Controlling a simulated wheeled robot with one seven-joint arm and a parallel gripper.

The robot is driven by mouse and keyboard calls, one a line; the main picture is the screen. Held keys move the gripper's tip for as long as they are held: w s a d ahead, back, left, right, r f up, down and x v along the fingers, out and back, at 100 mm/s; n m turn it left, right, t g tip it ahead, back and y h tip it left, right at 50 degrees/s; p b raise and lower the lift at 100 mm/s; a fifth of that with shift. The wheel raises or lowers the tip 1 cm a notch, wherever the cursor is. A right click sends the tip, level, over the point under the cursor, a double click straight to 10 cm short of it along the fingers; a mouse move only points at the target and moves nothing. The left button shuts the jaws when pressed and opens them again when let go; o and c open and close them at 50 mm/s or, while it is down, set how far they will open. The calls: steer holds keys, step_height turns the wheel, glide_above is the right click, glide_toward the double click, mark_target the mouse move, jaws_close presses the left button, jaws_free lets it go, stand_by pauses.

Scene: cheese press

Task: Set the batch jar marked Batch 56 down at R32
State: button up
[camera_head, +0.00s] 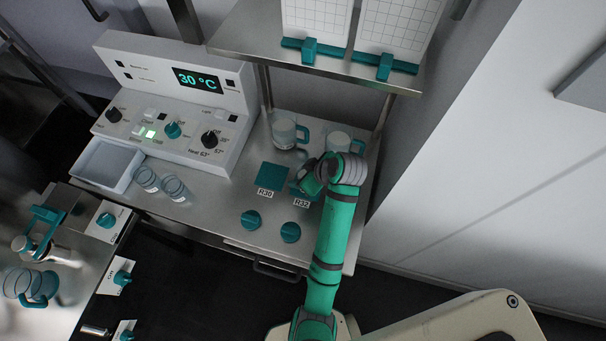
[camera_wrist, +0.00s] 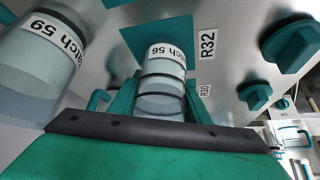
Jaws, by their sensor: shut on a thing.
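My gripper (camera_wrist: 162,100) is shut on a clear jar (camera_wrist: 163,72) whose white label reads "atch 56". In the wrist view the jar stands between the two fingers, over or in front of a teal pad (camera_wrist: 134,38) beside the R32 label (camera_wrist: 208,45). I cannot tell whether its base touches the pad. In the head view my gripper (camera_head: 309,181) is at the R32 pad (camera_head: 295,189), just behind the R32 label (camera_head: 301,203). My arm covers part of that pad and hides most or all of the held jar.
A jar ending in "atch 59" (camera_wrist: 40,70) stands close left in the wrist view. Two teal-handled mugs (camera_head: 285,132) (camera_head: 338,142) stand behind my gripper, below a shelf (camera_head: 330,62). The R30 pad (camera_head: 271,176) is bare. Teal knobs (camera_head: 251,220) line the front; two glasses (camera_head: 146,178) stand left.

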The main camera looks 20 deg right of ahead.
mark_target(301, 176)
steer(key=shift+f, duration=0.15)
steer(key=o, duration=1.2)
steer(key=shift+d, duration=0.1)
steer(key=v, duration=0.5)
steer(key=shift+v, duration=1.3)
